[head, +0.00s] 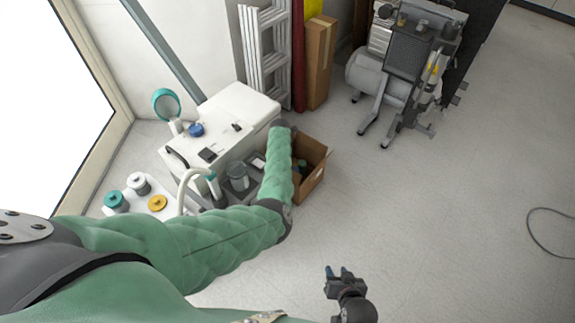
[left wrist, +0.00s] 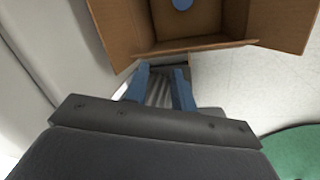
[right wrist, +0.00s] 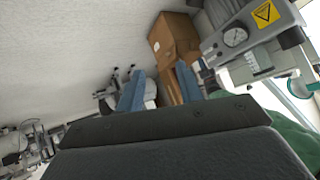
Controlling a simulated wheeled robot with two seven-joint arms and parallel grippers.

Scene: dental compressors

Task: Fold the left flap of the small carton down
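The small carton (head: 314,150) stands open on the floor beside the white machine in the head view, partly hidden by my left arm. The left wrist view shows its brown cardboard (left wrist: 190,44) from close by, with a flap spread out at the left (left wrist: 118,28) and another at the right (left wrist: 285,25). A blue round thing (left wrist: 182,3) lies inside. My left gripper (left wrist: 160,75) is open and empty, just short of the carton's near edge; the head view hides its fingers. My right gripper (head: 338,271) is open and empty, well away from the carton, low in the head view.
A white machine (head: 235,110) with a grey tray stands left of the carton. A tall carton (head: 319,62) and a ladder (head: 262,50) lean at the wall. A compressor unit (head: 405,65) stands at the back right. The floor to the right is clear except a cable (head: 535,235).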

